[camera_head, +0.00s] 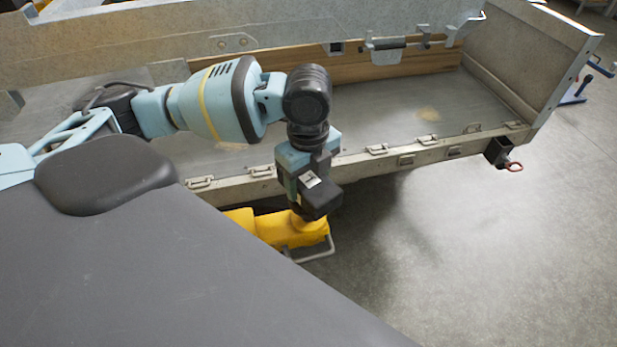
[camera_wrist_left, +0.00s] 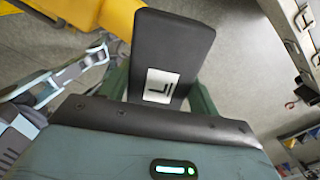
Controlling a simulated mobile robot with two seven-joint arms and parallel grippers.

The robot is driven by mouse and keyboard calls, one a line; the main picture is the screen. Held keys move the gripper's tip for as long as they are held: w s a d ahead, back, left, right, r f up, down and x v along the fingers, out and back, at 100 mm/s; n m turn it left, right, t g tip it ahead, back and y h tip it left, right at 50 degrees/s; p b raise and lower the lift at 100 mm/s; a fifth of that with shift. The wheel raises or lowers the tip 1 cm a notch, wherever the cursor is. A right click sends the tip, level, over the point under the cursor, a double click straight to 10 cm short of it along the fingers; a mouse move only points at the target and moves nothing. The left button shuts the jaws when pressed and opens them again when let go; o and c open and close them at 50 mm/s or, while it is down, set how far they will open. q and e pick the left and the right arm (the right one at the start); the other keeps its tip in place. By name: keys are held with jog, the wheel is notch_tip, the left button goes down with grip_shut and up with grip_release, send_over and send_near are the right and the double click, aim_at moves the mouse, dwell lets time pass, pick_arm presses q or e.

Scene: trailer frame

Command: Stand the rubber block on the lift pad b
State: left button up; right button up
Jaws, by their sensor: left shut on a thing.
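The rubber block (camera_head: 322,202) is a dark block with a white label. My left gripper (camera_head: 308,186) is shut on it and points down beside the trailer's near side rail. In the left wrist view the block (camera_wrist_left: 172,60) stands out between the gripper's green fingers (camera_wrist_left: 165,95), its label facing the camera. Below the block in the head view is a yellow machine (camera_head: 300,232) with a grey handle. Lift pad b cannot be picked out; the arm and block may hide it. Whether the block touches the yellow body cannot be told. My right gripper is out of view.
The trailer bed (camera_head: 450,105), with its latched side rail (camera_head: 400,160), lies behind the gripper. A hitch with a red ring (camera_head: 505,160) hangs at its corner. The concrete floor at right (camera_head: 500,250) is clear. A grey surface fills the lower left.

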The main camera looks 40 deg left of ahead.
aim_at(308, 178)
pick_arm(q)
jog(key=shift+f, duration=0.1)
jog(key=o, duration=1.3)
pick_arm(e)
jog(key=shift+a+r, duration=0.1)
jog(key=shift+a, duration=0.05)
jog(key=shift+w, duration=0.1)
pick_arm(q)
notch_tip(308, 178, up, 11)
jog(key=shift+f+p, duration=0.15)
jog(key=shift+p, duration=0.45)
jog(key=shift+r, duration=0.75)
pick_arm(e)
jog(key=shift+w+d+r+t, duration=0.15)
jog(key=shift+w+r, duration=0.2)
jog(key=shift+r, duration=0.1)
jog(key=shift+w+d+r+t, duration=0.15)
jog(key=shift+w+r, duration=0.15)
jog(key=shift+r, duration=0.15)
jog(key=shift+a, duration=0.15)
pick_arm(q)
jog(key=shift+f, duration=0.1)
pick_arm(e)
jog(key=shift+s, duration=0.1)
